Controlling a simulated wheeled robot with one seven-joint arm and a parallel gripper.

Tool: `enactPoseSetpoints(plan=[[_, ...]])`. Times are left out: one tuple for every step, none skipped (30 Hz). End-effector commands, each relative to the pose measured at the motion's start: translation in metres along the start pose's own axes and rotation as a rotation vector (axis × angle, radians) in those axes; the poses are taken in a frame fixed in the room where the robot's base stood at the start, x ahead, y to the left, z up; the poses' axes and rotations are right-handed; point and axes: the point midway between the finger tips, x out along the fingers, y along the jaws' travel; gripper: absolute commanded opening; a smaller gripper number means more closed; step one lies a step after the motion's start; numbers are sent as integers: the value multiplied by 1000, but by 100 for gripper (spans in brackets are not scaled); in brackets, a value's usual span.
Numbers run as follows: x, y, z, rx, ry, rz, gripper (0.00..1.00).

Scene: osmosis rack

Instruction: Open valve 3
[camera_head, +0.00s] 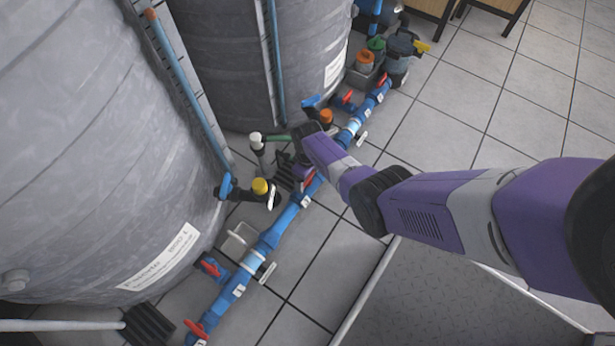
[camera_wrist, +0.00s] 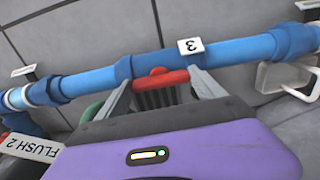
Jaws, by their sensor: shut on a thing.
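Valve 3 has a red handle (camera_wrist: 160,80) just below the blue pipe in the wrist view, beside a white tag reading 3 (camera_wrist: 190,46). My gripper (camera_wrist: 163,88) has its two grey fingers on either side of this red handle and is shut on it. In the head view my purple arm reaches from the right to the blue pipe run, and my gripper (camera_head: 300,172) is down by the pipe. The wrist and arm hide most of the valve there.
A blue pipe (camera_head: 285,217) with several red-handled valves runs along the tiled floor beside two large grey tanks (camera_head: 85,120). A white FLUSH 2 tag (camera_wrist: 32,147) shows at the left of the wrist view.

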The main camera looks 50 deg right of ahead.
Motion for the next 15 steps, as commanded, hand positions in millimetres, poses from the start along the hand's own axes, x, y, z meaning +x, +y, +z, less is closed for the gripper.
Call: enactPoseSetpoints(plan=[[0,0,0,-4,-1,0,38],[0,0,0,-5,-1,0,38],[0,0,0,-5,-1,0,38],[0,0,0,-4,-2,0,84],[0,0,0,-4,-1,0,90],[0,0,0,-4,-1,0,98],[0,0,0,-3,-1,0,100],[0,0,0,-3,-1,0,100],[0,0,0,-3,-1,0,100],[0,0,0,-2,-1,0,100],[0,0,0,-2,-1,0,100],[0,0,0,-2,-1,0,100],[0,0,0,-2,-1,0,100],[-1,0,0,-2,-1,0,100],[-3,0,0,-1,0,0,100]])
